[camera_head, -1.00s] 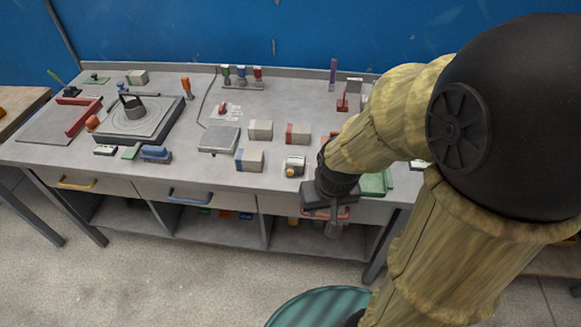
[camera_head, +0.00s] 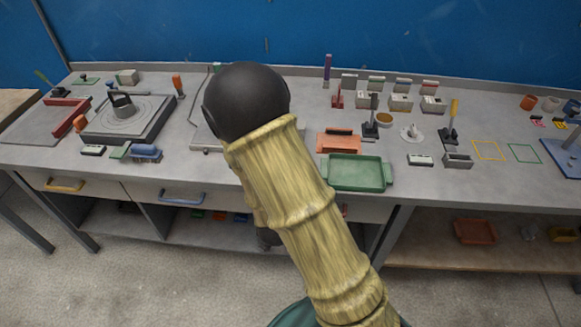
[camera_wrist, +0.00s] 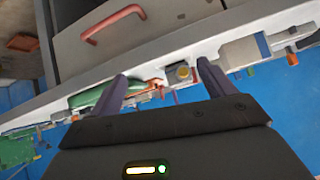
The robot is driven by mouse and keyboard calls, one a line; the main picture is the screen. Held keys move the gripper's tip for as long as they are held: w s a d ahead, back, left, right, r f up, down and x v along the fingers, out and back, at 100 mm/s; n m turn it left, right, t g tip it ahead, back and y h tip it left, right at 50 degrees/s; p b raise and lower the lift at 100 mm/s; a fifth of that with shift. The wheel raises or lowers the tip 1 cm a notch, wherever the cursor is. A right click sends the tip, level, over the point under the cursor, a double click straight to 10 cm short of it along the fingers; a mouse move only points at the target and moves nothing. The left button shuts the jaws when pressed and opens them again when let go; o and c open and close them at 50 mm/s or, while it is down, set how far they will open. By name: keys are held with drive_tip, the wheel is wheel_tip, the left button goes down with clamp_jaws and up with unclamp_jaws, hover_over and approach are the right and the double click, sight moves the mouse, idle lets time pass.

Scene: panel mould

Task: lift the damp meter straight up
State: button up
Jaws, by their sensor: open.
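A small pale block with a round yellow-and-dark top (camera_wrist: 180,73), which looks like the damp meter, sits on the worktop in the wrist view. It shows beyond my fingertips, between them and nearer the right one. My gripper (camera_wrist: 162,70) is open, with nothing between its fingers, and it looks apart from the block. In the head view my arm hides both the gripper and this block.
The workbench (camera_head: 230,178) has a green tray (camera_head: 357,172) and an orange box (camera_head: 339,141) right of my arm. In the wrist view a grey-and-blue block (camera_wrist: 245,50) stands on the other side. A drawer with a red handle (camera_wrist: 112,23) lies below the bench edge.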

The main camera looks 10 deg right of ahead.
drive_tip(key=t, duration=0.2)
drive_tip(key=a+n+t+h+b, duration=0.1)
drive_tip(key=t, duration=0.2)
drive_tip(key=a+n+t+h+b, duration=0.1)
drive_tip(key=t, duration=0.1)
drive_tip(key=shift+s+f+t, duration=0.15)
drive_tip(key=shift+s+t, duration=0.15)
drive_tip(key=shift+t, duration=0.1)
drive_tip(key=b+x, duration=0.2)
drive_tip(key=b, duration=0.1)
drive_tip(key=b+x, duration=0.2)
drive_tip(key=b, duration=0.2)
drive_tip(key=shift+w+f, duration=0.15)
drive_tip(key=shift+f, duration=0.1)
drive_tip(key=b, duration=0.3)
drive_tip(key=shift+w+d, duration=0.2)
drive_tip(key=shift+w, duration=0.05)
